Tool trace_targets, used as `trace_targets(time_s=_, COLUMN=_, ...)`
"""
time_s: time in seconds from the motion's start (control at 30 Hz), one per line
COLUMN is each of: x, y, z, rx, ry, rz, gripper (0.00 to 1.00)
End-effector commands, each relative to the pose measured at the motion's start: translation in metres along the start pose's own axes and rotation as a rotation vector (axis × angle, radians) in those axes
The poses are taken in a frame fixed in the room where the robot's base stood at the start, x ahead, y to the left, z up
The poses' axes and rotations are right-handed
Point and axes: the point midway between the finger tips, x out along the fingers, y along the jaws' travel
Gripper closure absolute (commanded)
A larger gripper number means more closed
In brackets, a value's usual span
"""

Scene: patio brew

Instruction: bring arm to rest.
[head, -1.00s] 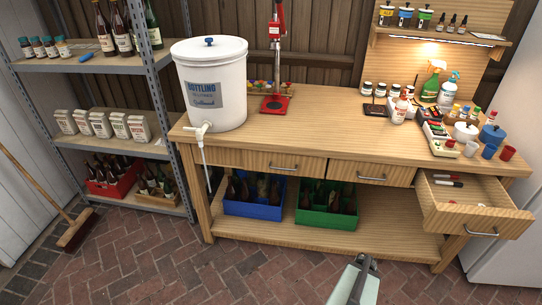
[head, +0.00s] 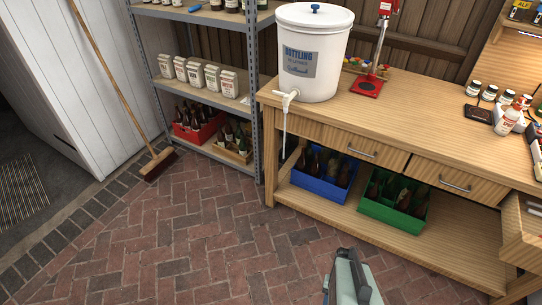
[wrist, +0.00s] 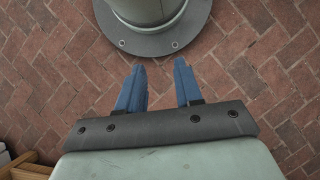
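My gripper (wrist: 160,88) shows in the wrist view with two blue fingers apart and nothing between them, above the brick floor. It points at a round grey base plate and column of my own body at the top of that view. In the head view part of my arm (head: 350,280) shows at the bottom edge, in front of the workbench; the fingers are not visible there.
The wooden workbench (head: 440,112) holds a white bottling bucket (head: 312,75) and a red capper (head: 367,86). Its drawer (head: 522,228) at the right is open. Blue (head: 321,190) and green (head: 392,217) crates stand on the lower shelf. A broom (head: 160,165) leans at left. The brick floor (head: 190,230) is clear.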

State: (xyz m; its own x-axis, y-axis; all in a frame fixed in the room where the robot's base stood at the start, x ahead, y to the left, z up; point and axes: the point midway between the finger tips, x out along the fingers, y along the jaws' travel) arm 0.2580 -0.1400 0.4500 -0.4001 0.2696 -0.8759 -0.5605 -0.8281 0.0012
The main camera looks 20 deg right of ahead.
Motion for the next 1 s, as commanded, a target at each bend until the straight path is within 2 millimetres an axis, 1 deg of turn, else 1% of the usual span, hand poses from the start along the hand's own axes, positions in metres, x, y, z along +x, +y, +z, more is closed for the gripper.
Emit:
trace_targets(time_s=0.03, x=0.004, y=-0.009, z=0.004, rx=-0.031, ry=-0.009, rz=0.017, gripper=0.65)
trace_targets(time_s=0.1, x=0.009, y=-0.018, z=0.009, rx=-0.067, ry=-0.018, rz=0.038, gripper=0.65)
trace_targets(time_s=0.4, x=0.029, y=-0.055, z=0.029, rx=-0.221, ry=-0.055, rz=0.13, gripper=0.65)
trace_targets(time_s=0.7, x=0.047, y=-0.085, z=0.051, rx=-0.372, ry=-0.081, rz=0.226, gripper=0.65)
trace_targets(time_s=1.0, x=0.055, y=-0.107, z=0.063, rx=-0.482, ry=-0.085, rz=0.294, gripper=0.65)
